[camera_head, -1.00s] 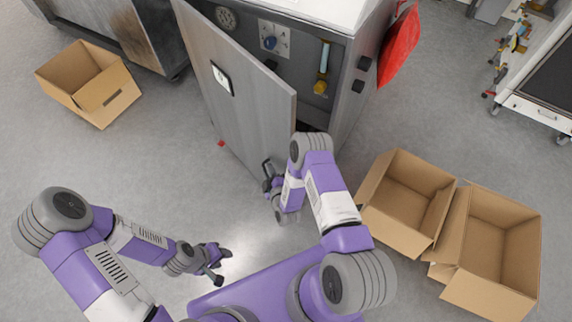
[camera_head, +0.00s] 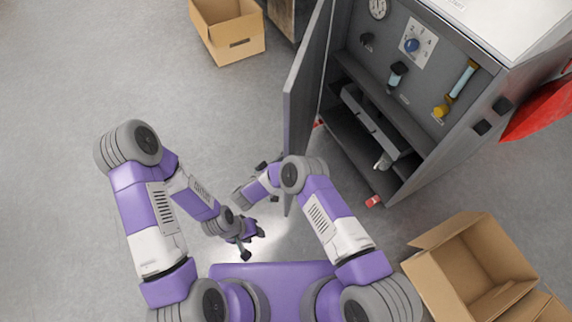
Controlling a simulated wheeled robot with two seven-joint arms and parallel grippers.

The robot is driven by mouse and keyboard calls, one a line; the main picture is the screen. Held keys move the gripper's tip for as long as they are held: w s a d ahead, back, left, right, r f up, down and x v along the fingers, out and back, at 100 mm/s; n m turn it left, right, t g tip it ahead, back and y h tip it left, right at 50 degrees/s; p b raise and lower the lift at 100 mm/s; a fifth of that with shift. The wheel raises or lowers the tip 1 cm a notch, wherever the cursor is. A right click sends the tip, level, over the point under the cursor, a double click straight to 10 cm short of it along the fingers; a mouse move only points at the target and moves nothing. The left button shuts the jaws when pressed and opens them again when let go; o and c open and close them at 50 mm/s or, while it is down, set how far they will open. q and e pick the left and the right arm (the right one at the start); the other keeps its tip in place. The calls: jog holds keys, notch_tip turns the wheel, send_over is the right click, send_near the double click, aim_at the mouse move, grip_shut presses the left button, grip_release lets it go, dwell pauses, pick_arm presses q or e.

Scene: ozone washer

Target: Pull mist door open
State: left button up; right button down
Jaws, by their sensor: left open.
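The grey mist door (camera_head: 303,100) of the cabinet stands swung wide and shows nearly edge-on, its free edge toward me. The cabinet interior (camera_head: 375,130) is exposed, with a dark shelf space below a control panel. My right arm reaches to the left side of the door's lower edge. Its gripper (camera_head: 258,184) is small and partly hidden there, and I cannot tell whether it touches the door or how its fingers stand. My left gripper (camera_head: 254,246) is open and empty, low in front of my base, apart from the door.
Open cardboard boxes stand at the lower right (camera_head: 474,262) and upper left (camera_head: 228,30). The floor at left is clear.

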jog(key=shift+w+a+h, duration=0.3)
jog(key=shift+w+a, duration=0.05)
jog(key=shift+a, duration=0.25)
jog(key=c, duration=1.4)
grip_release()
jog(key=shift+w, duration=0.1)
